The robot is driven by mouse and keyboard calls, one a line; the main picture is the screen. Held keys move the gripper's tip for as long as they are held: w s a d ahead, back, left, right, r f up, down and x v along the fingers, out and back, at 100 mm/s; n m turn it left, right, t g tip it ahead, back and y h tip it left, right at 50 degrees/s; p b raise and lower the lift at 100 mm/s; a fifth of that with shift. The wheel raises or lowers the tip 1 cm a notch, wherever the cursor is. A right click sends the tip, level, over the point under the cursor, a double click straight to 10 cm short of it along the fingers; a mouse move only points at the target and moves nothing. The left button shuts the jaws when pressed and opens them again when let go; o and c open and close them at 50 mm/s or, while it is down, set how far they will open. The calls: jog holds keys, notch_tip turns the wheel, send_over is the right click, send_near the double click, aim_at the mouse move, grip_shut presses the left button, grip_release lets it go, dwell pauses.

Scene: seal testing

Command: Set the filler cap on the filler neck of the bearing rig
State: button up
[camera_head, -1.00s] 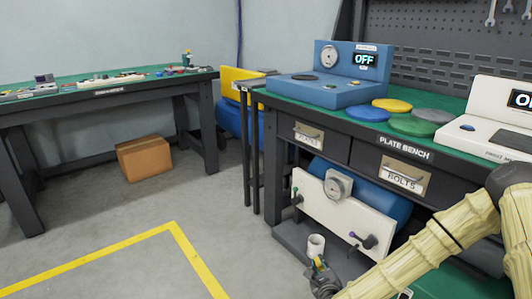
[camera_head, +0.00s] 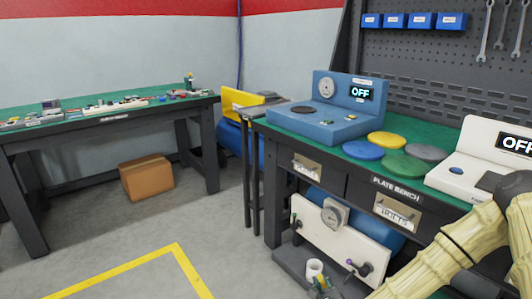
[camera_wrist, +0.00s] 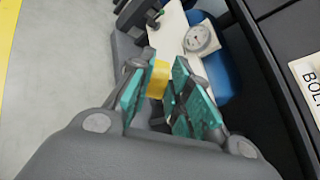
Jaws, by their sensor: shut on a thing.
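The bearing rig, with its pale panel (camera_head: 320,240), stands on a dark base low at the bench front. A white open-topped cylinder (camera_head: 314,268), which looks like the filler neck, stands upright on that base. My gripper (camera_head: 321,283) is at the bottom edge of the head view, just in front of the cylinder and partly cut off. In the wrist view its teal pads (camera_wrist: 160,95) are shut on a yellow piece, apparently the filler cap (camera_wrist: 158,78). The cylinder is not clear in the wrist view, and I cannot tell whether the cap touches it.
The rig carries a dial gauge (camera_head: 335,213) and a dark valve (camera_head: 358,268); the gauge also shows in the wrist view (camera_wrist: 200,38). The bench drawers (camera_head: 397,211) overhang the rig. Floor to the left is open, with a cardboard box (camera_head: 147,178) farther back.

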jog(key=s+r+p, duration=0.4)
jog(key=r+p, duration=0.8)
jog(key=p, duration=0.1)
jog(key=s+r+p, duration=0.5)
jog(key=r+p, duration=0.7)
jog(key=p, duration=0.1)
jog(key=shift+r, duration=0.2)
jog(key=shift+d, duration=0.1)
